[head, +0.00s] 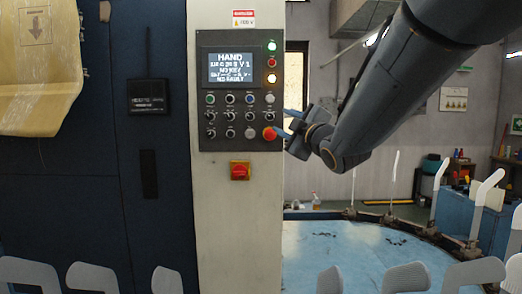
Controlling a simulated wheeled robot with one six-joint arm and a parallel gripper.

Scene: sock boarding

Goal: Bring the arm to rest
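My arm comes in from the upper right of the head view and reaches down and left across the picture. My gripper (283,122) is at its end, in front of the right edge of the control panel (240,98). The panel's screen (231,67) reads HAND and NO FAULT. A green lamp and an amber lamp are lit.
A red and yellow switch (240,171) sits below the panel. A blue round table (350,255) lies behind at the right, with upright white and grey sock boards (487,188) around its edge. More grey boards (406,278) line the bottom. A yellowish bag (38,60) hangs at left.

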